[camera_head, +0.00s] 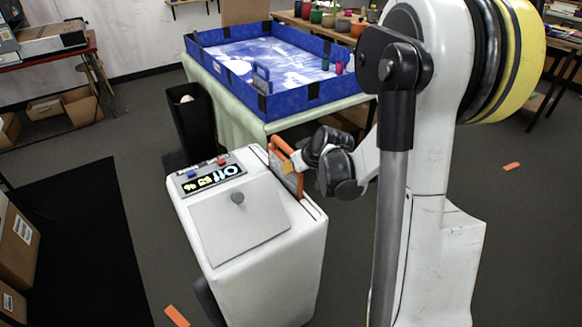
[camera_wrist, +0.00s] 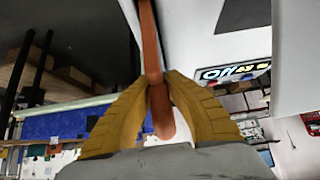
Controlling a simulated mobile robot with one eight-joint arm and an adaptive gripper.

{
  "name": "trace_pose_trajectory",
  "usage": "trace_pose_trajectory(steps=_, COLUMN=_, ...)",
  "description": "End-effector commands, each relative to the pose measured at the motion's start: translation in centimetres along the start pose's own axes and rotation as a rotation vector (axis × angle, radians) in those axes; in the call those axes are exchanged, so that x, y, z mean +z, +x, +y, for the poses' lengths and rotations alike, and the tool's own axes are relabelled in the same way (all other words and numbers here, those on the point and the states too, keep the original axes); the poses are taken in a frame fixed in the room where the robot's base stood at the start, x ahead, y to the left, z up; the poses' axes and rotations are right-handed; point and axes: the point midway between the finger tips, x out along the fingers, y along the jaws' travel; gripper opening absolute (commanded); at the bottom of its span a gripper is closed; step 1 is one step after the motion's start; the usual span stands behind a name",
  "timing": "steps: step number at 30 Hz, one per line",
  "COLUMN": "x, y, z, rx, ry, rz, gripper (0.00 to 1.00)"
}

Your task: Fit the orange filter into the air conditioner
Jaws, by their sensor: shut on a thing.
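The air conditioner (camera_head: 240,225) is a white box-shaped unit with a lit display on its sloped top, standing on the floor in the head view. The orange filter (camera_head: 276,150) is an orange-framed panel, upright at the unit's right side, near the slot along that edge. How deep it sits in the slot cannot be told. My gripper (camera_head: 316,163) is at the filter's right side. In the wrist view, my gripper's yellow fingers (camera_wrist: 160,92) are shut on the filter's orange edge (camera_wrist: 150,45), with the white unit (camera_wrist: 200,40) close beside it.
A blue-walled tray (camera_head: 310,97) on a cloth-covered table stands behind the unit. A black bin (camera_head: 190,122) is behind it at left. A black mat (camera_head: 85,245) lies left, with cardboard boxes (camera_head: 15,245) at the edge. Orange strips (camera_head: 177,316) lie on the floor.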

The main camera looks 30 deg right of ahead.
Motion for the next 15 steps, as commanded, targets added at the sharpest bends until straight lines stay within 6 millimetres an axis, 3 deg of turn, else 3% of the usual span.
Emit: trace_pose_trajectory(steps=15, x=0.83, y=1.00, z=0.02, rx=0.000, ry=0.000, rz=0.000, gripper=0.00)
